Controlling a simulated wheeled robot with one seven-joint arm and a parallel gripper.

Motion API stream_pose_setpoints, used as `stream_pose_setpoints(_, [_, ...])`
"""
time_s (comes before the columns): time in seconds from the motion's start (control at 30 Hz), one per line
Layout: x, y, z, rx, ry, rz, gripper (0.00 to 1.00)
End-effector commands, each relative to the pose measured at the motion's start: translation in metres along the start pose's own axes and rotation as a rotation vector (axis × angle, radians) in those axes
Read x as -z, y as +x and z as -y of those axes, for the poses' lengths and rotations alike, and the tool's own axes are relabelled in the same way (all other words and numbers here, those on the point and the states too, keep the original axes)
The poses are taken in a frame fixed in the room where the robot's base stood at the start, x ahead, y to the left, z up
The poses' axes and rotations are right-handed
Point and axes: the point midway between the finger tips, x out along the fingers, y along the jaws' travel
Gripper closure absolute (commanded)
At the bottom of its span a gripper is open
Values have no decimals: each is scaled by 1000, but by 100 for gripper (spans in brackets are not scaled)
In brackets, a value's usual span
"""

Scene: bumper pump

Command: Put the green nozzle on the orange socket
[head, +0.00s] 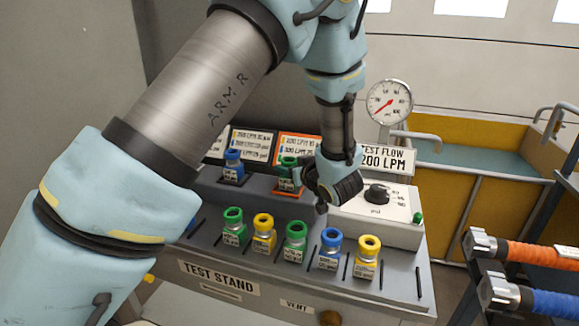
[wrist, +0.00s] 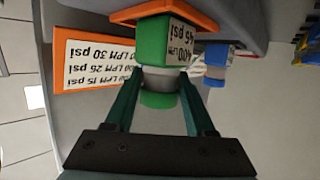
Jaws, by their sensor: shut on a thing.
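A green nozzle (head: 287,170) with a white label stands at the orange socket (head: 284,191) on the stand's upper step. In the wrist view the green nozzle (wrist: 152,42) appears inverted, its base against the orange socket (wrist: 203,17). I cannot tell whether it is fully seated. My gripper (wrist: 160,80) is shut on the nozzle's grey neck, one finger on each side. In the head view my gripper (head: 318,186) reaches in from the right, its fingertips partly hidden.
A blue nozzle (head: 233,163) stands on the socket to the left. A front row holds green, yellow and blue nozzles (head: 330,245). The knob box (head: 385,212) and gauge (head: 390,102) are close on the right. Label boards (head: 252,145) stand behind.

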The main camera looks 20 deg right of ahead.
Motion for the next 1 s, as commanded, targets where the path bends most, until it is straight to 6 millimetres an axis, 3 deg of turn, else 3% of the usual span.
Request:
stream_pose_setpoints(0.2, [-2,1,0,0,0,-1,100])
stream_pose_setpoints(0.23, [-2,1,0,0,0,0,44])
stream_pose_setpoints(0.5, [-2,0,0,0,0,0,15])
stream_pose_setpoints(0.8, [2,-1,0,-1,0,0,15])
stream_pose_setpoints(1.0, [0,-29,-1,-4,0,-1,15])
